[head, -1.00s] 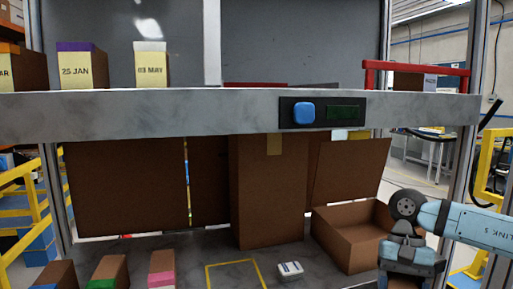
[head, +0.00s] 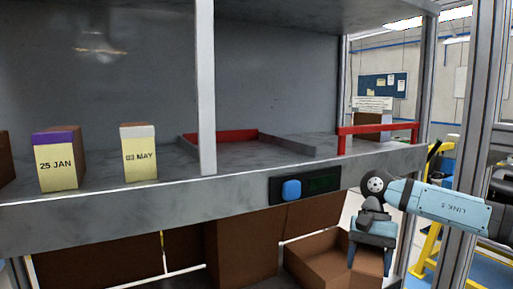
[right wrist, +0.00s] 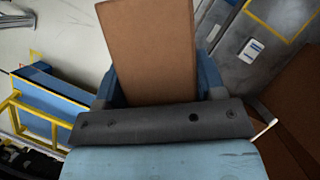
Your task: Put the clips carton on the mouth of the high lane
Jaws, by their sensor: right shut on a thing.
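My right gripper (right wrist: 158,88) is shut on a plain brown carton (right wrist: 148,45) in the right wrist view. No label shows on the carton's visible face, so I cannot read whether it is the clips carton. In the head view my right gripper (head: 370,258) points down at the lower right, in front of and below the upper shelf (head: 100,221). On that shelf a lane with a red edge (head: 235,135) shows empty. My left gripper is out of view.
Cartons marked 25 JAN (head: 57,165) and 03 MAY (head: 140,155) stand on the shelf at left. A red rail (head: 378,128) stands at the shelf's right end, with a brown carton (head: 368,120) behind it. An open brown box (head: 325,260) sits below.

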